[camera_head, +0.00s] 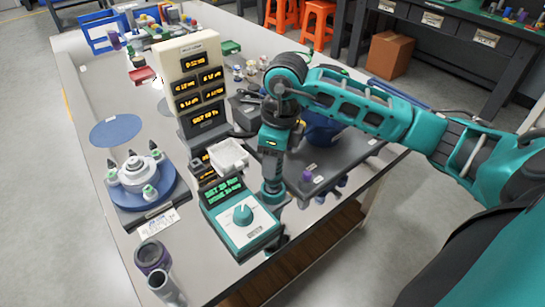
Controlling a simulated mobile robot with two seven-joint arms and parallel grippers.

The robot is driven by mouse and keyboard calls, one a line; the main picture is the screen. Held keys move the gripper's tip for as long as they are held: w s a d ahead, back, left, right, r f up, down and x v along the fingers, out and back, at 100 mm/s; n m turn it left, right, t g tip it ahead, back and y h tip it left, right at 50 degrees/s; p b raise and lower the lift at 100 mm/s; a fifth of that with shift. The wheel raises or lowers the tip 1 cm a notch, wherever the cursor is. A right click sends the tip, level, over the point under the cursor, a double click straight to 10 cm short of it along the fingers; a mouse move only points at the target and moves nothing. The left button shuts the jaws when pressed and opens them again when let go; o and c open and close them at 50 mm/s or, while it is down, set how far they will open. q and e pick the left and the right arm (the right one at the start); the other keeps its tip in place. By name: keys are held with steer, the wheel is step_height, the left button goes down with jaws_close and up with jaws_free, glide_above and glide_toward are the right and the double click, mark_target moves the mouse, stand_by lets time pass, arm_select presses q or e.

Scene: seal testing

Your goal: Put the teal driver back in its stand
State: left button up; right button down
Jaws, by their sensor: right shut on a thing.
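My right gripper (273,124) points down over the right part of the bench, below the teal arm that comes in from the right. It is shut on the teal driver (272,142), an upright teal and dark body with a small orange light. I cannot make out the stand with certainty; the arm and driver hide part of that area. My left gripper is not in view.
A tall beige display tower (190,62) stands behind the torque box. A white tray (228,158) lies between them. At left is a round blue fixture (173,192). Two cups, one purple-rimmed (152,258), stand at the front edge. A dark mat (345,152) lies right of the driver.

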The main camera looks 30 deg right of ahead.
stand_by(0.4)
steer(key=c, duration=1)
jaws_free()
steer(key=o, duration=0.4)
steer(key=shift+o, duration=0.4)
steer(key=shift+f, duration=0.1)
